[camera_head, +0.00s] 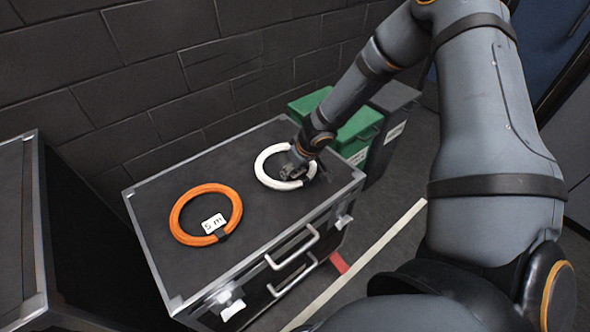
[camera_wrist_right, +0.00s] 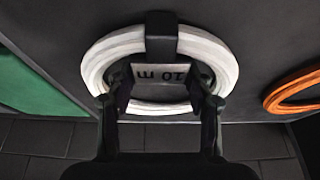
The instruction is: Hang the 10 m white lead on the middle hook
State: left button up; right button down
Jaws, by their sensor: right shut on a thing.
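The white lead (camera_head: 262,172) is a coiled ring at the far right of the black flight case's top. In the right wrist view the coil (camera_wrist_right: 96,66) has a black strap and a tag reading "10 m", seen upside down. My right gripper (camera_head: 297,172) reaches down to the coil's right side and is shut on it. In the right wrist view its two fingers (camera_wrist_right: 160,100) cross the near part of the ring. The coil appears to lie flat on the case. The hooks are in neither view. My left gripper is not in view.
An orange coil (camera_head: 180,224) tagged "5 m" lies to the left on the flight case (camera_head: 158,254). Green bins (camera_head: 352,128) and a dark grey bin (camera_head: 386,128) stand behind to the right. A dark brick wall (camera_head: 130,80) runs behind. Another case (camera_head: 18,230) is at far left.

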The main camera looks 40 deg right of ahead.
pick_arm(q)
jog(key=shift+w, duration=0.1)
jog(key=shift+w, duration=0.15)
pick_arm(e)
jog(key=c, duration=0.5)
grip_release()
jog(key=shift+f, duration=0.1)
jog(key=shift+r, duration=0.2)
jog(key=p+v, duration=0.4)
jog(key=v, duration=0.5)
jog(key=shift+s+a, duration=0.2)
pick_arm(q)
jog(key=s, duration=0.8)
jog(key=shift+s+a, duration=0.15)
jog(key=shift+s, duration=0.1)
pick_arm(e)
jog(key=shift+s+r, duration=0.25)
jog(key=shift+r, duration=0.1)
